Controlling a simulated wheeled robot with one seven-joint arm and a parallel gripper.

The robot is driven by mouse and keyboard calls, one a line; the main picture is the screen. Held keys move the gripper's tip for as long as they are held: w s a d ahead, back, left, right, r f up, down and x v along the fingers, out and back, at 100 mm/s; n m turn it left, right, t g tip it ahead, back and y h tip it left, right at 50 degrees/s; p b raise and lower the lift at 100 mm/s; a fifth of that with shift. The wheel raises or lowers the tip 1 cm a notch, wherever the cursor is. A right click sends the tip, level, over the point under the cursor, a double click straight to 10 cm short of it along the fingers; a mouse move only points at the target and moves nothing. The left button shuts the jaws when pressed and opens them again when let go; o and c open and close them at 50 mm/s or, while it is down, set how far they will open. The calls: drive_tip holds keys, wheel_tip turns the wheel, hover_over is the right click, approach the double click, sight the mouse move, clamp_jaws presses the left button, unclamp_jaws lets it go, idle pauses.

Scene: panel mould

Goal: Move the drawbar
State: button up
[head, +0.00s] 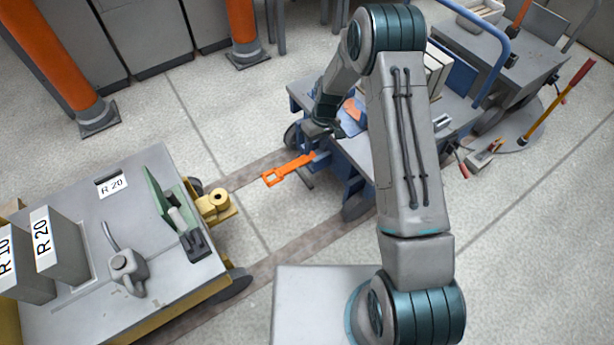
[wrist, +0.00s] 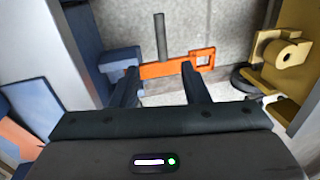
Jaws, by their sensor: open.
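The drawbar (head: 286,170) is an orange flat bar with a square opening at its free end. In the head view it sticks out from the blue cart (head: 352,172) towards the yellow coupling (head: 214,204) of the grey cart on the left, with a gap between them. In the wrist view the drawbar (wrist: 172,69) runs across just beyond my fingertips, and the yellow coupling (wrist: 283,55) is at the right. My gripper (wrist: 160,72) is open, one finger on each side of the bar's middle stretch. Whether the fingers touch the bar cannot be told. In the head view my arm partly hides the blue cart.
The grey cart (head: 120,240) with R 20 labels fills the lower left. Orange posts (head: 60,50) stand at the back. A grey cart (head: 500,55) and a long-handled tool (head: 560,100) are at the right. A grey rod (wrist: 160,38) lies beyond the bar. Floor between the carts is clear.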

sight(306, 178)
drive_tip(key=a+f+b, duration=0.1)
drive_tip(key=f, duration=0.4)
drive_tip(key=a+f+b, duration=0.1)
drive_tip(key=f+b, duration=0.1)
drive_tip(key=f, duration=0.3)
drive_tip(key=s+f+b, duration=0.1)
drive_tip(key=f, duration=0.4)
drive_tip(key=shift+s+a+f, duration=0.1)
drive_tip(key=shift+a+f, duration=0.25)
drive_tip(key=shift+a, duration=0.05)
clamp_jaws()
